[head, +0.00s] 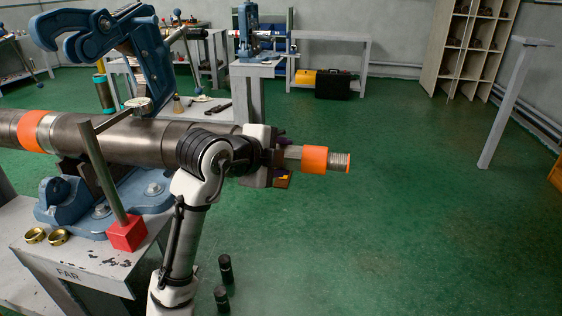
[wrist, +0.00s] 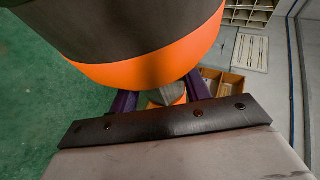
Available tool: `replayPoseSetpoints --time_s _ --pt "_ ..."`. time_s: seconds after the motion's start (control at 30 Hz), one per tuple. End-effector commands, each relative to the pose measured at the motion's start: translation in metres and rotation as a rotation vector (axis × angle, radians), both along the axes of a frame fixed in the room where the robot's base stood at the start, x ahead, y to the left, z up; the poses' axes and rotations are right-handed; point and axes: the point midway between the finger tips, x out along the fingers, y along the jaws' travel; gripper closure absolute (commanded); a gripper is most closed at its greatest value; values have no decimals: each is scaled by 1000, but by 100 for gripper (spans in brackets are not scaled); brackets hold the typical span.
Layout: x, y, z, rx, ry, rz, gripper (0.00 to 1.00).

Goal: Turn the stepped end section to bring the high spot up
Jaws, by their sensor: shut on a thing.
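A long grey steel pipe (head: 150,138) lies level in a blue vise (head: 135,195) with its hooked jaw (head: 110,40) above it. The stepped end section reaches right past my gripper, with an orange band (head: 313,159) and a narrow threaded tip (head: 340,162). My gripper (head: 282,160) is shut around the end section just left of that band. In the wrist view, the purple fingers of my gripper (wrist: 160,100) stand either side of a small grey part. A dark cylinder with an orange band (wrist: 150,62) fills the top. I cannot make out the high spot.
A red block with an upright bar (head: 127,232) and two brass rings (head: 47,237) sit on the bench marked FAR (head: 70,270). Two black cylinders (head: 223,283) stand low beside my arm. The green floor to the right is clear up to a slanted grey post (head: 508,105).

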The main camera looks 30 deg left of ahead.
Motion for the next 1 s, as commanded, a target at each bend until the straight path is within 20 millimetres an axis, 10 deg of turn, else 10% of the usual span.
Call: replayPoseSetpoints --time_s 0.3,0.33,0.5,1.0 --pt "-1 0 -1 0 4 -2 76" --pt "-1 0 -1 0 4 -2 51" --pt "-1 0 -1 0 3 -1 31" --pt "-23 4 12 1 -2 1 31"
